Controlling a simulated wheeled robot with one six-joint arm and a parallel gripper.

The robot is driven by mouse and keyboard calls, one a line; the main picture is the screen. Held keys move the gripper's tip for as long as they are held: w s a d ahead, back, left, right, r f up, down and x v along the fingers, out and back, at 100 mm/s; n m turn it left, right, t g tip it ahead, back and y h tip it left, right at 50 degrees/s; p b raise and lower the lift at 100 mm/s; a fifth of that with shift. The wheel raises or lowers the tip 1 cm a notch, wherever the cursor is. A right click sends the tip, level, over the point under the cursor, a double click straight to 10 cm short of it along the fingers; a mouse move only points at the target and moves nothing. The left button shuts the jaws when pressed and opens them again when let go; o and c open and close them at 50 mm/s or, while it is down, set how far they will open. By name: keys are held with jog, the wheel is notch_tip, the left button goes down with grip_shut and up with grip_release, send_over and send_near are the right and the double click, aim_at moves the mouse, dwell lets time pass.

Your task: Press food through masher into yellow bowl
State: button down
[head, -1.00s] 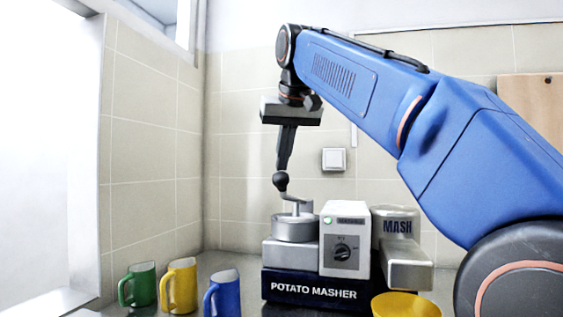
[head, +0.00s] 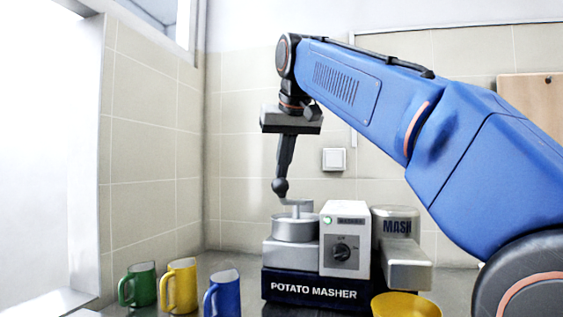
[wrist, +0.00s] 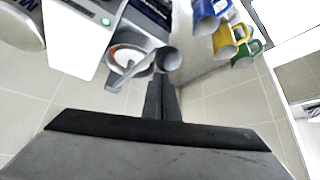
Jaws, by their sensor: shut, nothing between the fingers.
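The potato masher (head: 310,291) stands on the counter, with a round metal pot (head: 295,229) on its left. A crank (head: 296,203) on the pot has a dark round knob (head: 280,187). My gripper (head: 282,172) points down with its fingers shut, right at the knob; I cannot tell whether they touch. The wrist view shows my fingers (wrist: 160,98) beside the grey knob (wrist: 168,59), nothing between them. Something white shows in the pot (wrist: 127,57). The yellow bowl (head: 405,305) sits below the spout (head: 408,265), cut by the picture's bottom edge; its contents are unclear.
A white control box (head: 345,240) with a dial and green light stands beside the pot, with a MASH cylinder (head: 394,215) to its right. Green (head: 140,284), yellow (head: 180,285) and blue (head: 224,293) mugs stand left of the masher. Tiled walls close the back and left.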

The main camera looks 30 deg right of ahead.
aim_at(283, 191)
jog(key=shift+f, duration=3.05)
dwell(5.0)
